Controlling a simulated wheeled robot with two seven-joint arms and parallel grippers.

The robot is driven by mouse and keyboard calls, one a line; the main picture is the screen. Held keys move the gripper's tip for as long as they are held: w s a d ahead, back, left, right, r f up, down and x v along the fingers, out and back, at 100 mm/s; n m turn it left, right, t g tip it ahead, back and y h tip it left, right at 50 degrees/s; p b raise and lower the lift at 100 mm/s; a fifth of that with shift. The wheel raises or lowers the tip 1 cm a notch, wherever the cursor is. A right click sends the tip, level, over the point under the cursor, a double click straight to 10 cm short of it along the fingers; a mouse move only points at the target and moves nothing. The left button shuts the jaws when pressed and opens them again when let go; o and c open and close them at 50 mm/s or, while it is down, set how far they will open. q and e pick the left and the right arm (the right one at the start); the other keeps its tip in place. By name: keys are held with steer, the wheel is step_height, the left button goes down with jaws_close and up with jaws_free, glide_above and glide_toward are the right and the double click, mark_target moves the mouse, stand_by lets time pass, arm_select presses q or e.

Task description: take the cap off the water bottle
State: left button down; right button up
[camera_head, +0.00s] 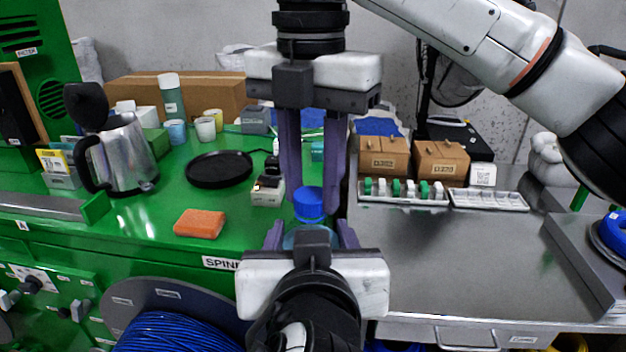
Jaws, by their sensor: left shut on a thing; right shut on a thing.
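The water bottle (308,237) is seen in the head view, low in the middle, with its blue cap (309,203) on top. It stands upright, and most of its body is hidden behind my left gripper. My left gripper (311,236) comes from below and is shut on the bottle's body, one purple finger on each side. My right gripper (311,192) points down from above, its two purple fingers reaching to either side of the cap and shut on it. I cannot tell whether the cap is loose from the bottle.
An orange sponge (200,223), a black plate (219,169) and a metal kettle (122,158) are on the green counter to the left. Two brown boxes (441,162) and a white tray (488,200) stand on the right. The grey metal top (450,255) in front of them is clear.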

steer(key=shift+a+n, duration=0.15)
steer(key=shift+n, duration=0.75)
steer(key=shift+r, duration=0.3)
steer(key=shift+r, duration=0.85)
